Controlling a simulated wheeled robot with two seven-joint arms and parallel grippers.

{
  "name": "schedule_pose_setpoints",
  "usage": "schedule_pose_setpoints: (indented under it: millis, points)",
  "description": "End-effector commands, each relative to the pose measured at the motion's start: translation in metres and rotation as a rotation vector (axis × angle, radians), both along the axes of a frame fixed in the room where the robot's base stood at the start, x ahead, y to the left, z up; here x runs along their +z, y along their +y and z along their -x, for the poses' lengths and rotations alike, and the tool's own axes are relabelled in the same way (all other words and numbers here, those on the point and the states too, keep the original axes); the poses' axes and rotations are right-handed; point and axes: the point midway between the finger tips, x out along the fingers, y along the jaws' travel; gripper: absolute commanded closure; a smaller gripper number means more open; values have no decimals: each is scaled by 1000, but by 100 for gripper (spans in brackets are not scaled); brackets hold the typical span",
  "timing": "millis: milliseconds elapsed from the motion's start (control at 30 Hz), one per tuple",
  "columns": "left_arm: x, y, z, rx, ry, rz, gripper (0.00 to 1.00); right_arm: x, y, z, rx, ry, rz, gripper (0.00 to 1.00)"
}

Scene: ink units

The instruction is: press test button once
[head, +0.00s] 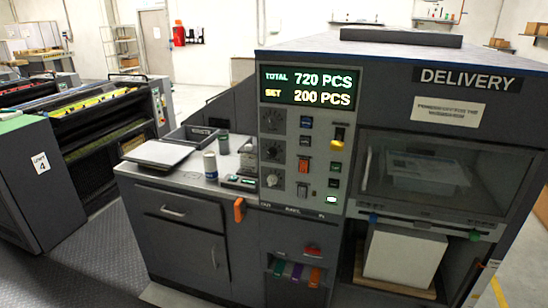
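The control panel (305,155) is on the front of the grey delivery machine, below a display (310,87) reading TOTAL 720 PCS and SET 200 PCS. Its buttons stand in two columns. The left column has an orange-red button (304,165). The right column has a yellow-orange switch (338,138), dark green buttons and a lit pale green button (331,199) at the bottom. Dials (271,152) are at the panel's left. The labels are too small to read, so I cannot tell which is the test button. Neither of my grippers shows in the head view.
A side counter (185,178) left of the panel holds a can (210,165), a flat plate (158,153) and a small device. An orange item (239,210) hangs at its front edge. A windowed delivery bay (430,175) is right of the panel. Dark floor is free at lower left.

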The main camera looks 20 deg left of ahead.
Motion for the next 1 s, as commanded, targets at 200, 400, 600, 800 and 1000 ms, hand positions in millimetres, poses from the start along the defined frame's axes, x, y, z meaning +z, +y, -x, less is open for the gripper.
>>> schedule_pose_setpoints:
  millis: [200, 400, 600, 800, 1000]
  points:
    - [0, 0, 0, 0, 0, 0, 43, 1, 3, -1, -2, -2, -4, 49]
    - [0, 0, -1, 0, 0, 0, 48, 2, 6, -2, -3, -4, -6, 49]
    - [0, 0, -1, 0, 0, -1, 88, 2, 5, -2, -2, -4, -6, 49]
    - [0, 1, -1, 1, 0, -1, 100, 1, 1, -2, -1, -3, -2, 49]
    - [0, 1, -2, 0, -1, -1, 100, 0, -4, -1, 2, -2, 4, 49]
